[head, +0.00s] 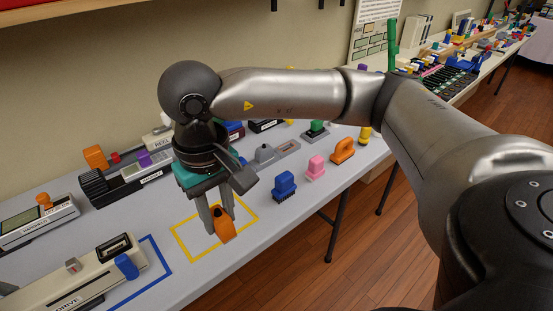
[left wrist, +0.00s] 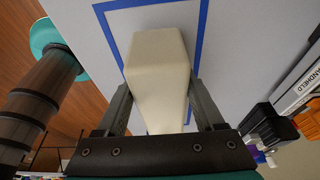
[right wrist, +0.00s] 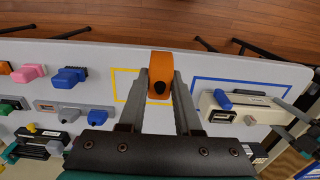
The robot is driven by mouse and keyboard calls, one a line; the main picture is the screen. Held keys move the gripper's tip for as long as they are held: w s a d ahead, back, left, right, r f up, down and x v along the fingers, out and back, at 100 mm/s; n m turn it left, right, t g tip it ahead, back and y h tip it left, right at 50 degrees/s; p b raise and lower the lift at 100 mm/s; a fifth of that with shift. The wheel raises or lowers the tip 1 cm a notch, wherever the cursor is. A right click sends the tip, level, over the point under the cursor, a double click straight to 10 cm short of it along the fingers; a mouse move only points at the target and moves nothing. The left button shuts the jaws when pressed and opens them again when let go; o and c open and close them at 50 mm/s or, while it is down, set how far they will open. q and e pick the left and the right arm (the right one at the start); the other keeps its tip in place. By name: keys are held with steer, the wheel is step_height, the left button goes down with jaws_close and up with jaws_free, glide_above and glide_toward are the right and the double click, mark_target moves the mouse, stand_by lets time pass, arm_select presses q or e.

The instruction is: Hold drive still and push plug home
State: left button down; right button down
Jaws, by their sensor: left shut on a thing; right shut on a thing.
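The cream drive (head: 85,278), labelled DRIVE, lies on the table by a blue tape outline, with a dark socket in its end and a blue block at its side. It also shows in the right wrist view (right wrist: 255,113). My left gripper (left wrist: 160,92) is shut across the cream drive body (left wrist: 158,65) in the left wrist view. My right gripper (head: 222,220) is shut on an orange plug (head: 225,230) over the yellow tape square. The plug shows between the fingertips in the right wrist view (right wrist: 160,65), apart from the drive.
Blue (head: 285,184), pink (head: 315,167) and orange (head: 343,151) plugs stand along the table right of the yellow square (head: 184,247). Handheld devices (head: 35,222) line the back. The table between the yellow square and the blue outline (head: 160,262) is clear.

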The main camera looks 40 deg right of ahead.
steer(key=shift+a, duration=0.1)
steer(key=w+a+r+m, duration=0.2)
steer(key=w+a+m, duration=1.1)
steer(key=a+m, duration=0.4)
steer(key=shift+w+r+m, duration=0.3)
steer(key=shift+w+m, duration=0.1)
steer(key=shift+m, duration=0.2)
steer(key=shift+f, duration=0.1)
steer(key=shift+f, duration=2.8)
steer(key=shift+f, duration=1)
